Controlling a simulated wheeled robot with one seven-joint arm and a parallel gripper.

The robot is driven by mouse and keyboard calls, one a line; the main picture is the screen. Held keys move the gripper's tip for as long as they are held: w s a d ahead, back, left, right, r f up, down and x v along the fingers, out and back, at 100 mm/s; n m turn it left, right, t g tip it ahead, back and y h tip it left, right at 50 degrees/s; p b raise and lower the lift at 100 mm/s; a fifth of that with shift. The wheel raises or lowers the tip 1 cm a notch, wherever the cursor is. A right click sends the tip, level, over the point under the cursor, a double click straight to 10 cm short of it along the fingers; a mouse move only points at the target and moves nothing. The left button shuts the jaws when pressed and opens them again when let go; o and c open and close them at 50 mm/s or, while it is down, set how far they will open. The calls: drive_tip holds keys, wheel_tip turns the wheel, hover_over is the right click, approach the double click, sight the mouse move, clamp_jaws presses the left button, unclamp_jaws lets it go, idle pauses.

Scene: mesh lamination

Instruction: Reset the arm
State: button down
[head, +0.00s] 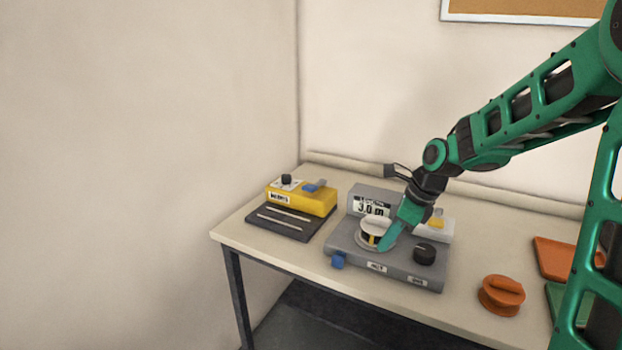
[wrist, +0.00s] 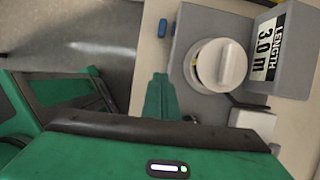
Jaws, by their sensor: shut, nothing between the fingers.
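My green arm reaches in from the right in the head view. My gripper (head: 382,248) points down over the grey machine (head: 345,247), beside its round white dial part (head: 367,236). In the wrist view my gripper (wrist: 160,80) shows as green fingers together, with nothing between them. The white round part (wrist: 221,64) with a raised grip sits just right of the fingers there, on the grey machine (wrist: 205,22). Whether the fingertips touch the machine or the white part cannot be told.
A yellow device (head: 302,197) and a dark tray (head: 267,223) with thin rods stand at the left. An orange knobbed piece (head: 501,295), an orange tray (head: 560,258) and a green tray (head: 556,297) lie at the right. A wall rises behind the table (head: 226,236).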

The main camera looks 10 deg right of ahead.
drive_tip(key=s+d+r+n+h, duration=0.1)
drive_tip(key=s+d+n, duration=0.3)
drive_tip(key=s, duration=0.6)
drive_tip(key=s+d+r+n+g+h, duration=0.1)
drive_tip(key=s+d+n, duration=0.4)
drive_tip(key=s+n, duration=0.3)
drive_tip(key=s+d+r+n+g+h, duration=0.1)
drive_tip(key=s+d+n, duration=0.4)
drive_tip(key=s, duration=0.8)
drive_tip(key=shift+r+n, duration=0.25)
drive_tip(key=shift+n, duration=0.45)
